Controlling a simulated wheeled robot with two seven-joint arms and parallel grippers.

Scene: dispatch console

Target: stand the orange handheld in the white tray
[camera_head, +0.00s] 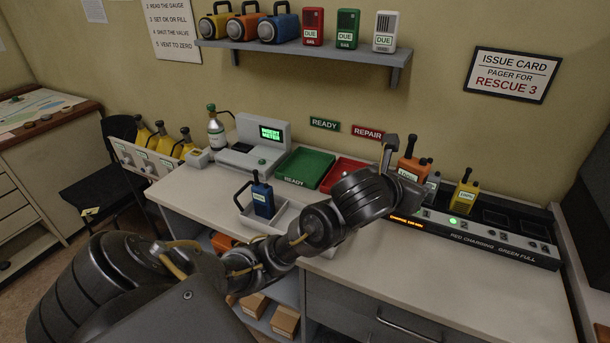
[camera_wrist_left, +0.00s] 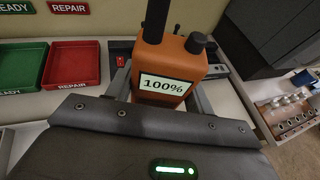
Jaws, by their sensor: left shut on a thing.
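The orange handheld (camera_head: 412,168) shows above the left end of the charger, partly behind my left arm. My left gripper (camera_head: 397,165) is shut on it. In the left wrist view the orange handheld (camera_wrist_left: 176,62) stands between my fingers, with a 100% label facing the camera. Its lower end is hidden, so I cannot tell whether it is clear of its charger slot. The white tray (camera_head: 283,222) lies on the counter left of my forearm. A blue handheld (camera_head: 262,197) stands upright in it. My right gripper is not in view.
The charger (camera_head: 490,236) holds a yellow handheld (camera_head: 464,193) and a grey one (camera_head: 432,184) beside the orange one. A green READY tray (camera_head: 304,168) and a red REPAIR tray (camera_head: 342,170) lie behind the white tray. A shelf (camera_head: 300,46) hangs above.

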